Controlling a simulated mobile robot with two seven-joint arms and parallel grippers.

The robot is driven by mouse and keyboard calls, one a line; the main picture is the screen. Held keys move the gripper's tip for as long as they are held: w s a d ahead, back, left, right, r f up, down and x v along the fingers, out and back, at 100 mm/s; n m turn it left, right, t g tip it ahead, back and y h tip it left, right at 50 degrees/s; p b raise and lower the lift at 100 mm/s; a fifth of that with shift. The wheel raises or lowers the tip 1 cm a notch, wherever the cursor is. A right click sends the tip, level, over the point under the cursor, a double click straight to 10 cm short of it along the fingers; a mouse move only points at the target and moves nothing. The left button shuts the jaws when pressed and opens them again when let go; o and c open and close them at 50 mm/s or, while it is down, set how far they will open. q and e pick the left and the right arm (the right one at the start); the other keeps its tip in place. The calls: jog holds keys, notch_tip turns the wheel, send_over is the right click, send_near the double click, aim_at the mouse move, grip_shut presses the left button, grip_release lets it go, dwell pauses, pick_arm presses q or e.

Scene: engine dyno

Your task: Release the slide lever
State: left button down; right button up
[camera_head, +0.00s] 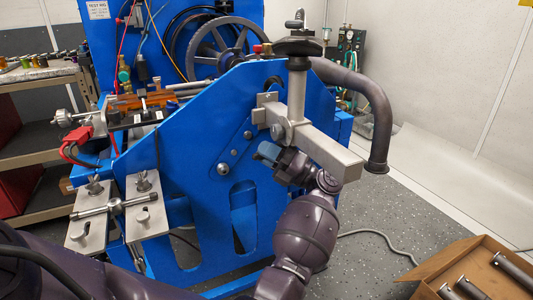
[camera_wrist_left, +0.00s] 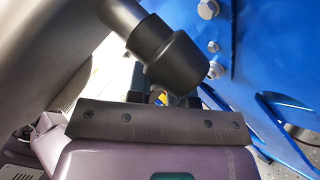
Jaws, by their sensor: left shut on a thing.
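The slide lever (camera_wrist_left: 168,52) shows in the left wrist view as a dark rod with a thick black grip, slanting down from the upper left to my jaws. My left gripper (camera_wrist_left: 163,97) is shut on the lever's grip; the fingers are partly hidden behind it. In the head view my left gripper (camera_head: 272,156) is under the grey square beam (camera_head: 327,152), close to the blue plate. The lever is hidden there by the gripper and the beam. My right gripper is in neither view.
The blue test rig (camera_head: 190,140) fills the middle. A grey post with a black cap (camera_head: 298,48) stands on the beam, and a dark pipe (camera_head: 378,110) curves down at the right. An open cardboard box (camera_head: 425,272) with metal parts is on the floor at lower right.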

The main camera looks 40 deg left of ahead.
pick_arm(q)
jog(key=c, duration=1.2)
grip_release()
jog(key=shift+c, duration=0.2)
jog(key=shift+o, duration=1)
jog(key=b+v, duration=0.1)
jog(key=v, duration=0.9)
jog(key=shift+w+d, duration=0.15)
jog(key=shift+d, duration=0.2)
jog(key=shift+a+f, duration=0.1)
